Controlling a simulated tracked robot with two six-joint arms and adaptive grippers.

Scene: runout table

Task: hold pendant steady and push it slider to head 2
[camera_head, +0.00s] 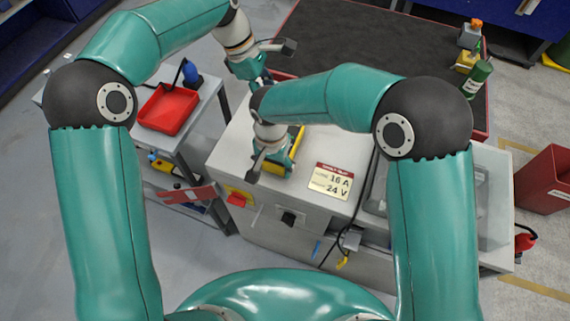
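A yellow-edged object (298,141), which looks like the pendant, lies on the pale cabinet top (235,150) and is mostly covered by my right gripper. Its slider and any head 2 marking cannot be made out. My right gripper (266,160) is right over this object, pointing down; contact and how far its fingers are apart cannot be told. My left gripper (268,66) is beyond it, near the cabinet's far edge and the dark table. One dark finger sticks out to the right; the rest is hidden by its own wrist.
A red tray (168,109) sits on a side cart at left. The dark table (350,40) holds a green bottle (477,79) at far right. A red bin (546,180) stands at right.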

